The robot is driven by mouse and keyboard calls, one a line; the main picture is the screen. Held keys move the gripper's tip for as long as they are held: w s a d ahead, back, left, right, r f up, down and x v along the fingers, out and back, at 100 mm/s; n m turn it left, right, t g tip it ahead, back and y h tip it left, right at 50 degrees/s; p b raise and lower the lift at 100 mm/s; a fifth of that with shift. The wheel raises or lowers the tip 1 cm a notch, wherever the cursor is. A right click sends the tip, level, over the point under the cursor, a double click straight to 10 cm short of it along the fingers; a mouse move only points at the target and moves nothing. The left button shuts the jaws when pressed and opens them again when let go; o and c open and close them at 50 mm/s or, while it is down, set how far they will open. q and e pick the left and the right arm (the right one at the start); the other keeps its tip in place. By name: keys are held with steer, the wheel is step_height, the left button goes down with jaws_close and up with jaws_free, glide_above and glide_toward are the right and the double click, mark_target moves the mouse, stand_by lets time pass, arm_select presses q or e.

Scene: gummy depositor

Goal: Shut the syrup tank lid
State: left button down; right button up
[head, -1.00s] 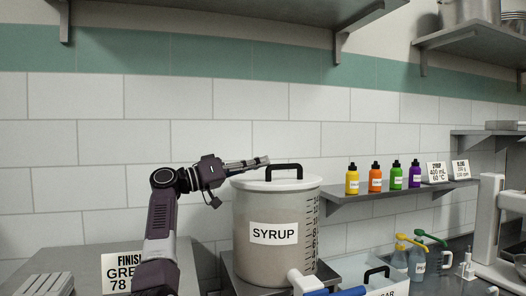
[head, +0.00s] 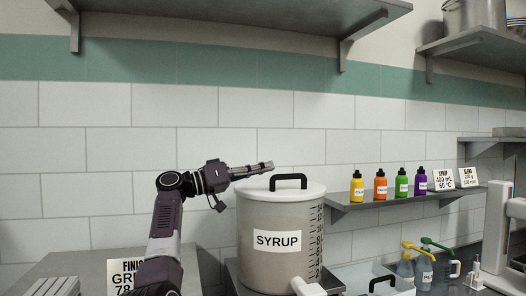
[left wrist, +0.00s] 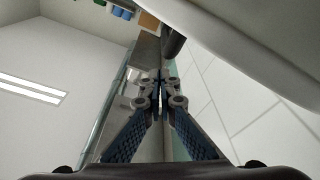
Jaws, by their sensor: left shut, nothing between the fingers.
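The syrup tank (head: 256,262) is a large pale, translucent container labelled SYRUP, with a scale on its right side. Its white lid (head: 262,193) with a black handle (head: 289,177) lies flat across the top of the tank, with no gap visible at the rim. My left gripper (head: 268,166) is shut and empty, just above the lid's back left part and left of the handle. Its closed fingers also show in the left wrist view (left wrist: 160,84). A large pale surface (left wrist: 250,40) fills that view's upper right; I cannot tell whether it is the lid. My right gripper is not in view.
A wall shelf to the right holds yellow (head: 357,188), orange, green and purple bottles and two cards. A sign (head: 125,275) stands left, behind my left arm. A white bin with a black handle (head: 382,282) is right of the tank. A grey shelf (head: 230,15) hangs above.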

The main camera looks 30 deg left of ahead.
arm_select(q)
step_height(320, 180, up, 8)
steer(key=shift+s+a, duration=0.15)
steer(key=shift+s, duration=0.05)
stand_by(0.3)
